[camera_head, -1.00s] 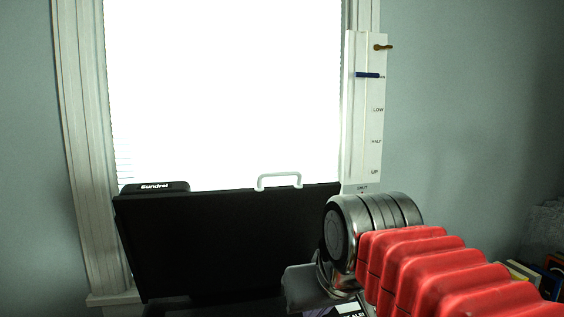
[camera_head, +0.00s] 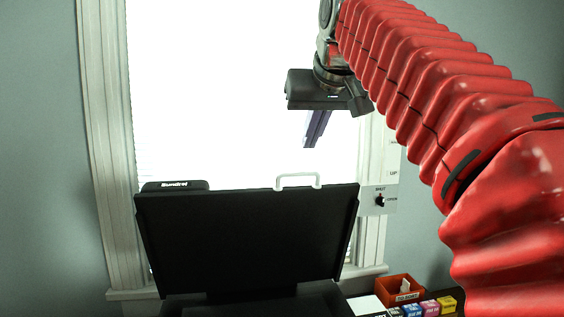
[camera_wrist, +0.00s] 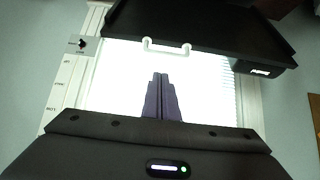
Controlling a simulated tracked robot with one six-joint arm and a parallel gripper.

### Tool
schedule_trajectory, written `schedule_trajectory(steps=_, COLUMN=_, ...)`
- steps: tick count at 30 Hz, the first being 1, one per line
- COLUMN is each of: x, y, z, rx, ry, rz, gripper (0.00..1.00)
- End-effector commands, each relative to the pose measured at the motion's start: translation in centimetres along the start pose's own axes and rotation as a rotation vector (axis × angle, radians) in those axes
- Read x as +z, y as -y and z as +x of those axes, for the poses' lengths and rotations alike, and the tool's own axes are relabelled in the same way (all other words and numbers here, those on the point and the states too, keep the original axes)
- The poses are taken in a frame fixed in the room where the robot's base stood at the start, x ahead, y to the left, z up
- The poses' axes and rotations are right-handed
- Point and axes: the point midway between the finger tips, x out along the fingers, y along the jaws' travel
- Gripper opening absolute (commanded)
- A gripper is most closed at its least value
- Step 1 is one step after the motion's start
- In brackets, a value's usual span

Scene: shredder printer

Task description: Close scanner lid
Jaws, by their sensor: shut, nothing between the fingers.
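The black scanner lid (camera_head: 245,235) stands raised, tilted up in front of the bright window, with a white handle (camera_head: 298,181) on its top edge. Below it is part of the dark scanner body (camera_head: 255,303). My gripper (camera_head: 314,140) is shut and empty, pointing down above the lid's top edge, a little right of the handle in the picture. The wrist view also shows the lid (camera_wrist: 200,22), the handle (camera_wrist: 166,46) and my shut fingers (camera_wrist: 160,78). The fingers are apart from the handle.
A white panel with a small switch (camera_head: 380,200) is on the window frame, right of the lid. An orange bin (camera_head: 400,290) and several coloured cartridges (camera_head: 430,308) stand at lower right. The window (camera_head: 225,90) fills the back.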

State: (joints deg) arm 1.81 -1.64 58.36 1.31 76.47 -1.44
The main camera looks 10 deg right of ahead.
Motion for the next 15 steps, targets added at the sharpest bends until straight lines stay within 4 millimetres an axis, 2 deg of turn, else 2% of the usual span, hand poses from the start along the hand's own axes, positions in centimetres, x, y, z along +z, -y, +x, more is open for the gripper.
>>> schedule_trajectory(steps=3, x=-1.8, y=0.0, z=-0.4, rx=0.0, ry=-0.02, rz=0.0, gripper=0.0)
schedule_trajectory(steps=6, x=-2.5, y=-0.1, z=-0.6, rx=0.0, ry=-0.028, rz=-0.001, gripper=0.0)
schedule_trajectory(steps=15, x=-2.7, y=0.0, z=-0.8, rx=0.0, ry=-0.032, rz=-0.001, gripper=0.0)
